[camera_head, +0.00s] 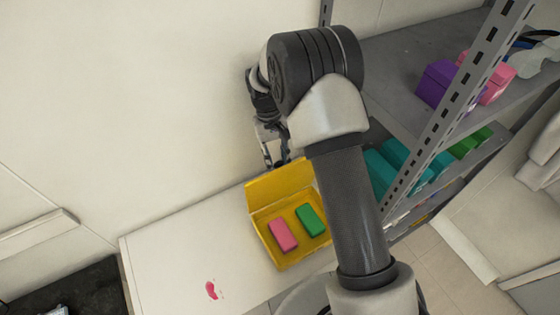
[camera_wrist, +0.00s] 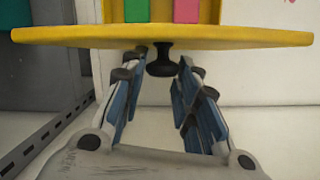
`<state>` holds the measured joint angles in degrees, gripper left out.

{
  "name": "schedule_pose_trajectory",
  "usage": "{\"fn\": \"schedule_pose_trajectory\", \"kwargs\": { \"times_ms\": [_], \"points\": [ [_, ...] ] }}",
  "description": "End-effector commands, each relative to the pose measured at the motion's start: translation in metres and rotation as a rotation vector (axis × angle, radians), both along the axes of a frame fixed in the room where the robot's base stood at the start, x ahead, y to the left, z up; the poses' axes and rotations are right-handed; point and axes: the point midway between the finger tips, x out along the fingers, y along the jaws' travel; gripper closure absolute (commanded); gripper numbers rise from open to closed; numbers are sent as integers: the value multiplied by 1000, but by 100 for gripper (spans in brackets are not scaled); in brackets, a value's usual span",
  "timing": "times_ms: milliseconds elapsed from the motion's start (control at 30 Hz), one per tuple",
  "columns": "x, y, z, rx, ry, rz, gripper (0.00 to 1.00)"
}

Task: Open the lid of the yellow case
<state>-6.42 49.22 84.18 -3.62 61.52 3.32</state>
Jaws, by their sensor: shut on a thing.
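The yellow case (camera_head: 285,264) stands on a white surface in the head view. Its lid (camera_head: 278,186) is raised at the back, and the inside is exposed. A pink block (camera_head: 283,235) and a green block (camera_head: 309,219) lie inside. In the wrist view the lid (camera_wrist: 75,36) shows as a yellow strip with a dark knob (camera_wrist: 160,64) on it. In the head view my gripper (camera_head: 275,158) is behind the raised lid, partly hidden by my arm.
A grey metal shelf (camera_head: 400,65) with purple, pink, teal and green things stands at the right. A small pink-red piece (camera_head: 211,290) lies on the white table (camera_head: 165,250), left of the case. The table's left part is otherwise clear. A pale wall is behind.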

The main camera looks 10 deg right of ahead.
Motion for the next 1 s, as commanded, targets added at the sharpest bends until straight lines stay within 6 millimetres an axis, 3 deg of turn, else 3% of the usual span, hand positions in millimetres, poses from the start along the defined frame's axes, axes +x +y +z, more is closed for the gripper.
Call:
{"fn": "schedule_pose_trajectory", "kwargs": {
  "times_ms": [400, 433, 700, 1000],
  "points": [
    [-1, 5, -4, 6, 4, -2, 100],
    [-1, 5, -4, 6, 4, -2, 71],
    [0, 3, -2, 4, 3, -2, 53],
    [0, 2, -1, 2, 2, -2, 52]
  ]
}}
